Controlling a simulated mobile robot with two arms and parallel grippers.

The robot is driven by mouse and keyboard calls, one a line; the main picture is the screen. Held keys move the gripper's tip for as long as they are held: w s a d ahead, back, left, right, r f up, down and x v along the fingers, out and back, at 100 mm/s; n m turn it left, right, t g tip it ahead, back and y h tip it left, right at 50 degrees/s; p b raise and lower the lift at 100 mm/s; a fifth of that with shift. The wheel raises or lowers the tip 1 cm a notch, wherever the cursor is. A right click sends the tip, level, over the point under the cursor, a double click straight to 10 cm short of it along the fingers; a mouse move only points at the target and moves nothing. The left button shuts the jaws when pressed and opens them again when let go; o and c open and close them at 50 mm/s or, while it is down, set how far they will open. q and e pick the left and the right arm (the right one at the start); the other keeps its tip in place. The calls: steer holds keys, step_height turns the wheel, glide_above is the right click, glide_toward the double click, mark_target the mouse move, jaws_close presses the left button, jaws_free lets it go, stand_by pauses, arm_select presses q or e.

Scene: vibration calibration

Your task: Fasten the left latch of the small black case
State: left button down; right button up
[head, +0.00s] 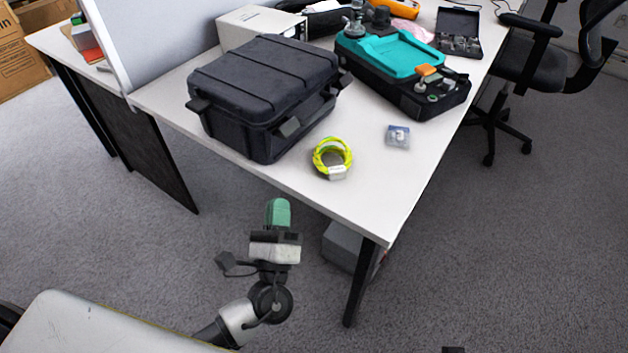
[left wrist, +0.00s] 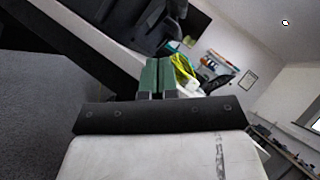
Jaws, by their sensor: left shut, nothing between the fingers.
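The black case (head: 262,75) stands on the near part of the white table with its ribbed lid down. Its left latch (head: 199,105) sticks out from the front side near the left corner. Its other latch (head: 288,127) also sticks out, farther right. My left gripper (head: 279,205) is in front of the table edge, below and apart from the case. Its green fingertips are together and empty, as the left wrist view (left wrist: 162,75) also shows. My right gripper is not in view.
A yellow-green coil (head: 332,158) lies right of the case on the white table (head: 400,185), with a small clear packet (head: 398,137) beyond it. A teal and black device (head: 400,65) stands behind. A small open black box (head: 459,33) is at the back right.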

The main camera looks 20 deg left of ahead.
mark_target(285, 129)
arm_select(q)
steer(key=shift+s+d+r+t, duration=0.35)
steer(key=shift+d+r+t, duration=0.05)
steer(key=shift+r, duration=0.15)
steer(key=shift+s+d+r+t, duration=0.35)
steer(key=shift+d+r+t, duration=0.05)
steer(key=shift+r, duration=0.1)
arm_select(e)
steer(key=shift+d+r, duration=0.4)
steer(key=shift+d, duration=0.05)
arm_select(q)
steer(key=p+x, duration=0.1)
steer(key=x, duration=0.9)
steer(key=shift+p, duration=0.3)
steer(key=shift+w, duration=0.1)
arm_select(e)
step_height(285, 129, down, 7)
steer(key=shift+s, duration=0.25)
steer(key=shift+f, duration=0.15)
